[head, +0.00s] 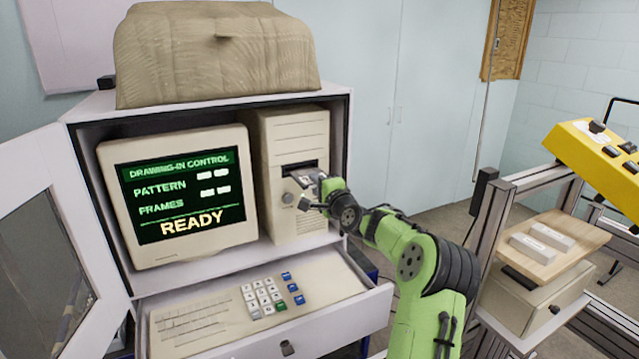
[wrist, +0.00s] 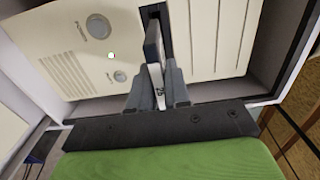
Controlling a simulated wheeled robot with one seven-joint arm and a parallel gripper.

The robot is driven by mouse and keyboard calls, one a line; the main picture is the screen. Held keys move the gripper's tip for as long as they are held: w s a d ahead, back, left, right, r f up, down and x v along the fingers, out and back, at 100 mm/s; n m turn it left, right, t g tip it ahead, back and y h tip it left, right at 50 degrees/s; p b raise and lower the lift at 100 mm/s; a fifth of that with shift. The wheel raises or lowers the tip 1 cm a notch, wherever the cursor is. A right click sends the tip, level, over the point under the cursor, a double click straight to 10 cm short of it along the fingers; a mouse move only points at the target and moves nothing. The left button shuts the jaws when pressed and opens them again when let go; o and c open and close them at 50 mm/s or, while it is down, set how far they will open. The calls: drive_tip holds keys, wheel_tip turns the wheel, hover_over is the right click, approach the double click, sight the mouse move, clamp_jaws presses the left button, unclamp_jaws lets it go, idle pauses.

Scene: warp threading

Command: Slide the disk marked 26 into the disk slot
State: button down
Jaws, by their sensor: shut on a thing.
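The disk marked 26 (wrist: 154,62) is a thin dark disk with a pale label, seen edge-on in the wrist view. My gripper (wrist: 158,90) is shut on its near end. In the head view my gripper (head: 312,188) is at the front of the beige computer tower (head: 286,128), just below and in front of the dark disk slot (head: 290,170). In the wrist view the disk's far end is at the slot (wrist: 151,12). I cannot tell whether it touches or has entered the slot. The fingers hide part of the disk.
The monitor (head: 180,195) reading READY stands left of the tower inside the cabinet (head: 341,150). The keyboard drawer (head: 325,290) is pulled out below. Two grey-white blocks (head: 541,244) lie on a wooden board at right, and a yellow control box (head: 595,155) is above.

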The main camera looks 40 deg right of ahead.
sight(305, 172)
drive_tip(key=shift+p+x, duration=3.25)
drive_tip(key=shift+x, duration=0.85)
drive_tip(key=shift+r, duration=0.2)
drive_tip(key=shift+w+a+r+p, duration=0.15)
drive_tip(key=shift+a+r+p, duration=0.1)
drive_tip(key=shift+r+p, duration=0.55)
drive_tip(key=c, duration=1.2)
unclamp_jaws()
drive_tip(key=shift+o, duration=0.5)
drive_tip(key=shift+f+b, duration=0.3)
drive_tip(key=shift+f, duration=0.05)
drive_tip(key=shift+o, duration=0.5)
drive_tip(key=shift+s+a+f+b, duration=0.1)
drive_tip(key=shift+s+f+b, duration=0.2)
drive_tip(key=shift+s+f, duration=0.4)
drive_tip(key=b+v, duration=0.2)
drive_tip(key=v, duration=1.2)
drive_tip(key=shift+s, duration=0.35)
